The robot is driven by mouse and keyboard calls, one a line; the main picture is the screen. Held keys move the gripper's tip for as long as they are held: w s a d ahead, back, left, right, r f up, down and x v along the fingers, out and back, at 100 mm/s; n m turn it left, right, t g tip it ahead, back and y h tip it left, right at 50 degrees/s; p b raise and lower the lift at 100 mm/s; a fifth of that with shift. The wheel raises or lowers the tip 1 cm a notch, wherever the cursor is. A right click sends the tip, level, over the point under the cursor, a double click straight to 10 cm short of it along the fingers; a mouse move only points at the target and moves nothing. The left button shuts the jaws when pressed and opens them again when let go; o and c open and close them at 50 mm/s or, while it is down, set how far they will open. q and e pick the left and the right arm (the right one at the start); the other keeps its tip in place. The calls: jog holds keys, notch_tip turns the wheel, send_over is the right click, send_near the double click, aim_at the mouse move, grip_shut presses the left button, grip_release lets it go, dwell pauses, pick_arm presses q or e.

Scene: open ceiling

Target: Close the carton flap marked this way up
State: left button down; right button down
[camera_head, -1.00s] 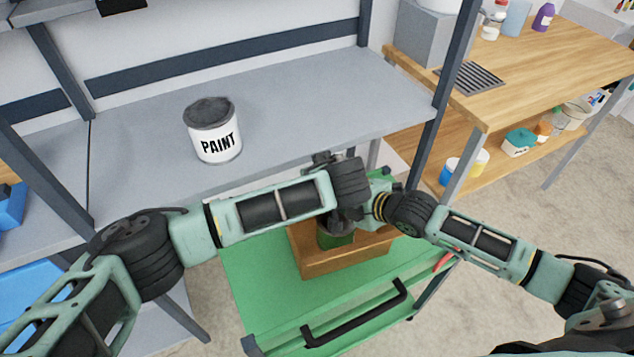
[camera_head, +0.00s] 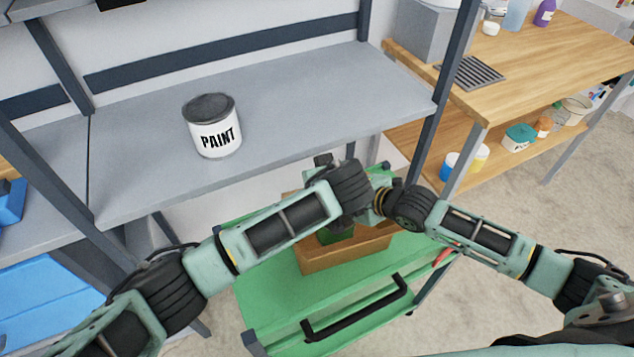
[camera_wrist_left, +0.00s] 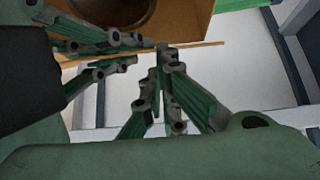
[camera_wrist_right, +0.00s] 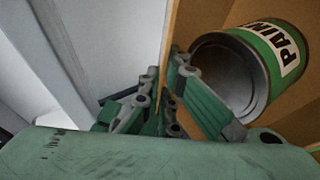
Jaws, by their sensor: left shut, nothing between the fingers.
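The brown carton (camera_head: 345,257) stands on the green cart, its top largely covered by my arms. A green paint can (camera_wrist_right: 265,65) is inside it. No "this way up" lettering shows. In the left wrist view my left gripper (camera_wrist_left: 163,50) is shut and empty, its fingertips close to a thin carton edge (camera_wrist_left: 205,45); touching or apart is unclear. In the right wrist view my right gripper (camera_wrist_right: 172,60) has its fingertips beside a carton edge (camera_wrist_right: 172,22); whether that edge is between them is unclear. Both grippers are mostly hidden behind the wrists in the head view.
The green cart (camera_head: 270,303) has a black handle (camera_head: 355,315) at the front. Behind it, a grey shelf (camera_head: 300,110) carries a white paint can (camera_head: 215,128). A wooden workbench (camera_head: 560,50) stands at the right. Open floor (camera_head: 540,210) lies right of the cart.

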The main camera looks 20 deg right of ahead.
jog(key=c, duration=2.5)
grip_release()
jog(key=o, duration=0.5)
